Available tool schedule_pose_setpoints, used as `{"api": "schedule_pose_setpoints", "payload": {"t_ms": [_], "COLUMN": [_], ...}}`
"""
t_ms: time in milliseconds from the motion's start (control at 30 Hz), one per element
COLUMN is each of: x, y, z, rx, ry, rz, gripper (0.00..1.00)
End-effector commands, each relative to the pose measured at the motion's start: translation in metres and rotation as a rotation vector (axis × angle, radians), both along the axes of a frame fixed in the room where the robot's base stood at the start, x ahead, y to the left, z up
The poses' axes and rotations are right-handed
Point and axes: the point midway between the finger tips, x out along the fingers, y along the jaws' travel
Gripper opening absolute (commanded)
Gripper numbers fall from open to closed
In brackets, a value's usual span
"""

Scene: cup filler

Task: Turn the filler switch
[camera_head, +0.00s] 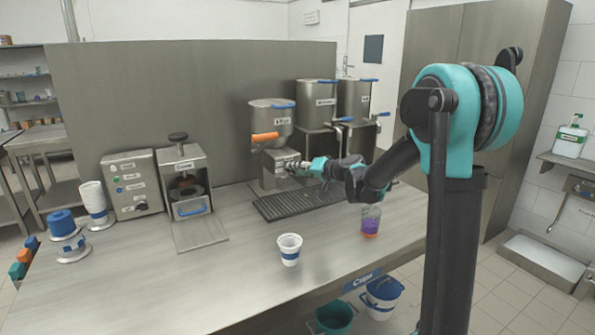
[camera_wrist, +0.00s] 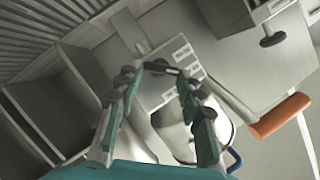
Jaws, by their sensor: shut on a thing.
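The filler (camera_head: 272,119) is a metal hopper on a box-shaped base, standing at the back of the counter with an orange handle on its front. My gripper (camera_head: 303,166) is at the front of that base, with the arm reaching in from the right. In the wrist view, my gripper (camera_wrist: 158,72) has its fingertips on either side of a small dark bar, the filler switch (camera_wrist: 160,67), on a panel with several white labels. The fingers are closed on the switch. In the head view, the gripper hides the switch.
A dark drip grate (camera_head: 290,204) lies before the filler. A white cup (camera_head: 289,249) with a blue band and a clear cup of purple and orange (camera_head: 371,221) stand on the counter. Two more hoppers (camera_head: 317,97) stand behind, right. The front counter is mostly clear.

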Motion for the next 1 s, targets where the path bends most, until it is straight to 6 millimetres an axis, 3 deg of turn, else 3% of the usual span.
{"api": "schedule_pose_setpoints", "payload": {"t_ms": [200,233,400,767,1000], "x": [0.000,0.000,0.000,-0.002,-0.025], "y": [0.000,0.000,0.000,-0.004,-0.032], "z": [0.000,0.000,0.000,0.001,0.011], "rx": [-0.001,-0.001,-0.001,-0.001,-0.001], "ry": [0.000,0.000,0.000,-0.001,-0.001], "rz": [0.000,0.000,0.000,-0.001,-0.004], "gripper": [0.09,0.39,0.59,0.59,0.59]}}
